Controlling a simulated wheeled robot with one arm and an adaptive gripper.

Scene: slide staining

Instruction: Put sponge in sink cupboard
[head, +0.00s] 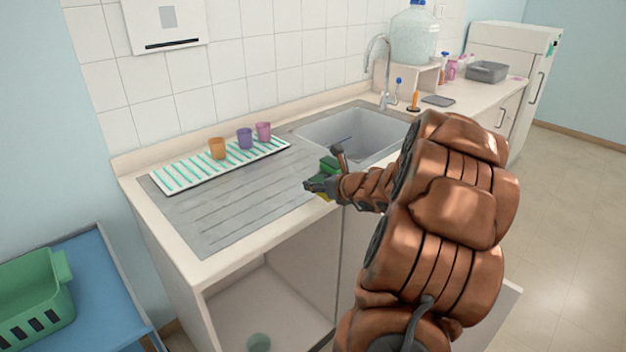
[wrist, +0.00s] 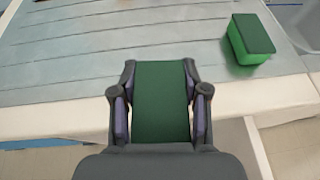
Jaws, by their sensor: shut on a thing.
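My gripper (wrist: 160,95) is shut on a dark green sponge (wrist: 160,100), a finger on each side of it. In the head view, only a small yellow-green bit of this held sponge (head: 322,196) shows by my gripper (head: 324,174), near the counter's front edge. A second green sponge (wrist: 250,40) lies on the grey drainboard, beside the sink; it also shows in the head view (head: 329,164), partly hidden. The cupboard (head: 285,285) under the counter is open at the front left, and a green round thing (head: 258,342) is on its floor.
The sink (head: 345,133) is right of the drainboard (head: 225,205). A striped mat (head: 185,172) bears orange, purple and pink cups. A green basket (head: 35,300) stands on a blue cart at left. A door panel (head: 508,305) seems to stick out at lower right, behind my arm.

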